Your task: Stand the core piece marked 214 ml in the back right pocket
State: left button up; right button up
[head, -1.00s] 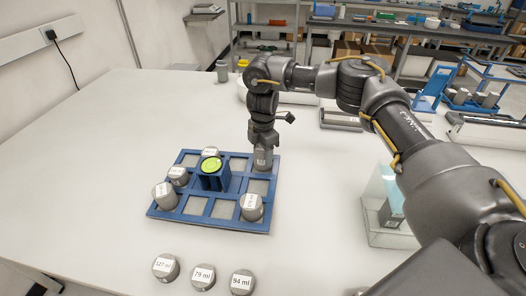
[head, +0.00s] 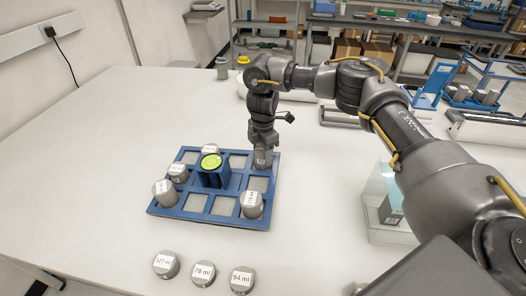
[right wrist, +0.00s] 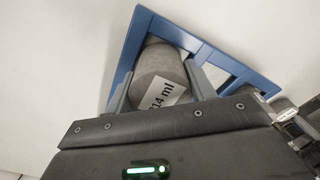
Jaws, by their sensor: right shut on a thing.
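My right gripper (head: 262,150) is shut on a grey cylindrical core piece (head: 261,160) at the back right pocket of the blue rack (head: 182,215). In the right wrist view the piece (right wrist: 158,75) is between the two fingers, its label partly covered and reading "14 ml". Blue rack bars (right wrist: 134,42) run around its far end. It looks upright; I cannot tell whether it touches the pocket floor. My left gripper is out of view.
Other core pieces stand in the rack at back (head: 209,149), left (head: 178,173), front left (head: 164,193) and front right (head: 251,205). A green-topped blue block (head: 211,170) rises mid-rack. Loose pieces (head: 203,274) lie in front. A clear box (head: 385,220) is at right.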

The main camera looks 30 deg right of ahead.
dwell(0.3)
jog(key=o, duration=1.4)
jog(key=shift+o, duration=0.2)
jog(key=shift+r, duration=0.1)
notch_tip(320, 180, up, 5)
jog(key=p, duration=0.5)
jog(key=shift+p, duration=0.3)
jog(key=shift+s+f, duration=0.15)
jog(key=shift+f, duration=0.05)
